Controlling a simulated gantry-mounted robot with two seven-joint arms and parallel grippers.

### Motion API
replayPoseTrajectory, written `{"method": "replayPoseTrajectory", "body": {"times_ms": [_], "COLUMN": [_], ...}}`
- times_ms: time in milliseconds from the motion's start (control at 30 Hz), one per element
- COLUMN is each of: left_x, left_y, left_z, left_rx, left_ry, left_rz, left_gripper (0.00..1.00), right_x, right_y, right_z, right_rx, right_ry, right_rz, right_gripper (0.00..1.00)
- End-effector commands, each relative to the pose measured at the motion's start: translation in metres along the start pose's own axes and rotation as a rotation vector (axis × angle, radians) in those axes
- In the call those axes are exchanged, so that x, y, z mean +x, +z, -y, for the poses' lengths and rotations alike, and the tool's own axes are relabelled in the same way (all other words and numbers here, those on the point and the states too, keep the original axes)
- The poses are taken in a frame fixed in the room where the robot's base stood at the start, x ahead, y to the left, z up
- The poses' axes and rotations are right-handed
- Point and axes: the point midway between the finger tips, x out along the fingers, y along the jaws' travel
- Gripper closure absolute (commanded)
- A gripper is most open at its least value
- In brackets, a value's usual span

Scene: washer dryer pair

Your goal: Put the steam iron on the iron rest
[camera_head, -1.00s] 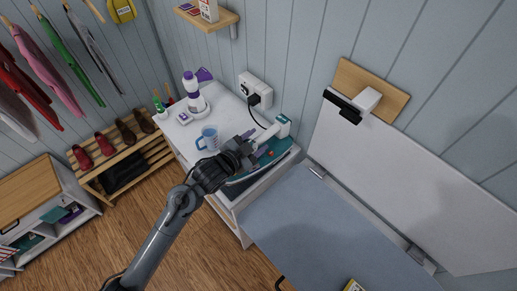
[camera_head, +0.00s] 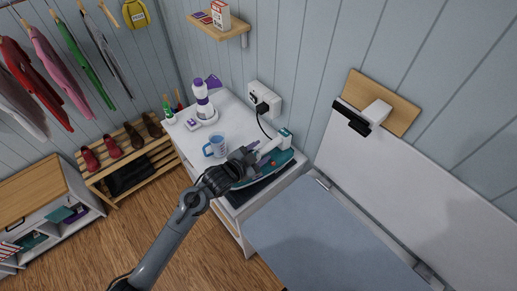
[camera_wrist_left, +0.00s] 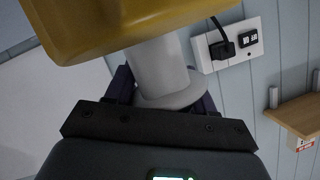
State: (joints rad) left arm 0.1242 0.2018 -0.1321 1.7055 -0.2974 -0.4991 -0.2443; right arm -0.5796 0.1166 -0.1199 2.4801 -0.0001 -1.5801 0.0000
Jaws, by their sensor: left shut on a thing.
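The steam iron (camera_head: 276,163), teal with a white end, is at the right side of the white cabinet top (camera_head: 240,116). My left gripper (camera_head: 246,158) is shut on its handle, and the arm covers part of the iron. In the left wrist view a pale, round grip (camera_wrist_left: 158,75) sits between my fingers, below a yellow block (camera_wrist_left: 110,22). A dark flat pad (camera_head: 262,190), apparently the iron rest, lies under the iron at the cabinet's front edge. I cannot tell whether the iron touches it. My right gripper is out of view.
A black cord runs from the wall socket (camera_head: 263,98) toward the iron. A blue-grey board (camera_head: 330,235) fills the right front.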

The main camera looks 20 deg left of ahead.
Motion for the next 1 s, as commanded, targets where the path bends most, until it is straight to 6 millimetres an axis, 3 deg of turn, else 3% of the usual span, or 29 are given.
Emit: {"method": "replayPoseTrajectory", "body": {"times_ms": [333,367,500,833,1000], "left_x": [0.000,0.001,0.000,0.000,-0.014], "left_y": [-0.002,0.001,0.001,-0.001,0.000], "left_z": [0.002,-0.001,0.000,0.001,0.001], "left_rx": [0.001,0.001,0.001,0.001,0.003], "left_ry": [-0.005,0.000,0.000,-0.001,-0.001], "left_rz": [-0.008,-0.001,-0.001,-0.001,0.000], "left_gripper": [1.00,0.42,0.21,0.21,0.21], "right_x": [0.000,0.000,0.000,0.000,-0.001], "right_y": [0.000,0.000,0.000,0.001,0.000], "right_z": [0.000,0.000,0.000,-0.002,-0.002], "right_rx": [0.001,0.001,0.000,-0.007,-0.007], "right_ry": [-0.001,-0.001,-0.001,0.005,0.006], "right_rz": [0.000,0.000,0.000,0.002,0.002], "right_gripper": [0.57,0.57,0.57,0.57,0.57]}}
